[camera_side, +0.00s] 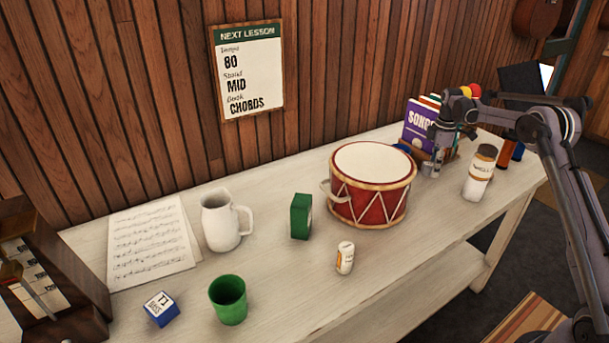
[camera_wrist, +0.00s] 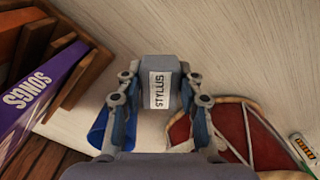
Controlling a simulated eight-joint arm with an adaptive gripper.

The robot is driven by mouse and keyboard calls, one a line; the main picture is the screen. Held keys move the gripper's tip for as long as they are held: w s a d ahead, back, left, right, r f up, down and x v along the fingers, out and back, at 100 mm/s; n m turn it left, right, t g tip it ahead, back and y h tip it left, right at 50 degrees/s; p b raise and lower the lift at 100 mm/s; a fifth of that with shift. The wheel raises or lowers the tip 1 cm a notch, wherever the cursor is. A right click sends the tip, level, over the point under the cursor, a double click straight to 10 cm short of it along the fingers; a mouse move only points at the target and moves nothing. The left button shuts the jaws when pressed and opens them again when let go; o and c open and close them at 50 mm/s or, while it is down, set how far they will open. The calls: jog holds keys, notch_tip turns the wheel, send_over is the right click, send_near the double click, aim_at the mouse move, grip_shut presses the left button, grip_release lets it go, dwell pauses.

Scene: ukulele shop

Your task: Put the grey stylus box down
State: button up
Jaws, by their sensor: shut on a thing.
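My gripper (camera_wrist: 160,82) is shut on the grey stylus box (camera_wrist: 182,97), with a finger on either side of it in the wrist view. The box's white label reading "STYLUS" faces the wrist camera. In the side view my gripper (camera_side: 440,146) points down at the back right of the white table, between the drum and the bottle. The box (camera_side: 429,169) shows there only as a small grey shape, low at the fingers. I cannot tell whether its underside touches the table.
A red drum (camera_side: 371,190) stands left of my gripper. Purple songbook (camera_side: 419,120) and wooden rack (camera_wrist: 90,72) stand close behind. A blue object (camera_wrist: 98,132) lies near the fingers. A white bottle (camera_side: 479,174) stands to the right. Bare tabletop (camera_side: 432,215) lies in front.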

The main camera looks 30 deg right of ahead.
aim_at(429, 185)
jog(key=shift+f, duration=2.25)
jog(key=shift+f, duration=0.2)
jog(key=o, duration=1)
jog(key=shift+o, duration=0.2)
jog(key=shift+r, duration=0.1)
